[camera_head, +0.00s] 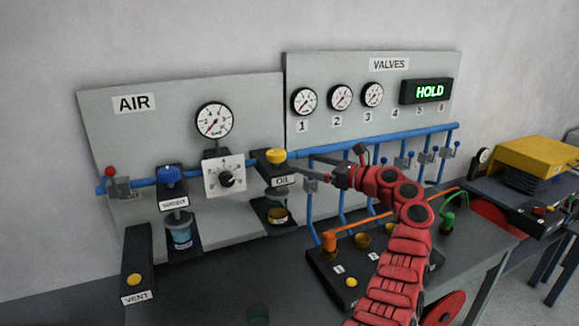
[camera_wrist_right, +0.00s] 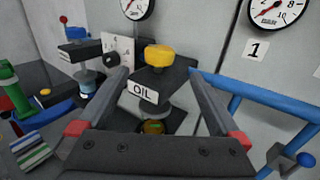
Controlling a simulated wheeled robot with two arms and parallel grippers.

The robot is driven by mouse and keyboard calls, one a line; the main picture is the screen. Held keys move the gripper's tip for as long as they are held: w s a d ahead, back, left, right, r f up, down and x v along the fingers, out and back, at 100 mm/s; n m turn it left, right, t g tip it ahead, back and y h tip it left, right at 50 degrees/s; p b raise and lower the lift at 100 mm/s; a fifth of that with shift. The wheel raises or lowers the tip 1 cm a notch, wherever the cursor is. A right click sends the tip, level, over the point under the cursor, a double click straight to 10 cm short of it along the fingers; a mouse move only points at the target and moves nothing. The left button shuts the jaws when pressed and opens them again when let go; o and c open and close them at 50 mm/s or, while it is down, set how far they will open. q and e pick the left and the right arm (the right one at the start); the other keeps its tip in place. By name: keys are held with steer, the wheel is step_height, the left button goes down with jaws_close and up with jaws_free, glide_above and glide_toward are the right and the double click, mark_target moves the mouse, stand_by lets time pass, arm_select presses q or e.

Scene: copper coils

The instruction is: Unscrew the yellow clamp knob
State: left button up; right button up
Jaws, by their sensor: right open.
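The yellow knob (camera_head: 276,156) sits on top of the black OIL unit (camera_head: 281,180) on the grey wall panel, with a clear bowl below it. In the right wrist view the yellow knob (camera_wrist_right: 160,55) stands ahead, between the two fingers as seen from the camera. My right gripper (camera_head: 301,162) is open and empty, just right of the knob, its fingers pointing at the OIL unit. In the right wrist view both fingers (camera_wrist_right: 158,72) are spread, with visible space between each and the knob; I see no contact. My left gripper is not in view.
A blue-capped water unit (camera_head: 168,175) and a dial box (camera_head: 224,178) stand left of the OIL unit. The blue pipe (camera_head: 375,141) runs right, with several drop pipes.

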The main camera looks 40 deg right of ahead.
steer(key=b+v, duration=0.1)
steer(key=v, duration=0.4)
steer(key=shift+s+d, duration=0.1)
steer(key=shift+s, duration=0.2)
steer(key=w+a+r+m+t+h+b, duration=0.2)
steer(key=w+r+m+h, duration=0.15)
steer(key=w+h, duration=0.25)
steer(key=w+a+r+m+t+h+b, duration=0.1)
steer(key=w+a+r+m+h, duration=0.2)
steer(key=w+h, duration=0.35)
steer(key=w+a+r+m+t+h+b, duration=0.2)
steer(key=w+r+h, duration=0.3)
steer(key=w+h, duration=0.1)
steer(key=s+a+f+m+g+h+b, duration=0.25)
steer(key=a+m+g+h, duration=0.35)
steer(key=m+g, duration=0.3)
steer(key=g+y, duration=0.2)
steer(key=g, duration=0.5)
glide_toward(277, 150)
steer(key=shift+m, duration=0.25)
steer(key=x, duration=0.3)
steer(key=p+x, duration=0.1)
steer(key=x, duration=0.2)
steer(key=p+x, duration=0.1)
steer(key=x, duration=0.3)
steer(key=shift+s+f, duration=0.1)
steer(key=shift+f, duration=0.3)
steer(key=shift+a, duration=0.1)
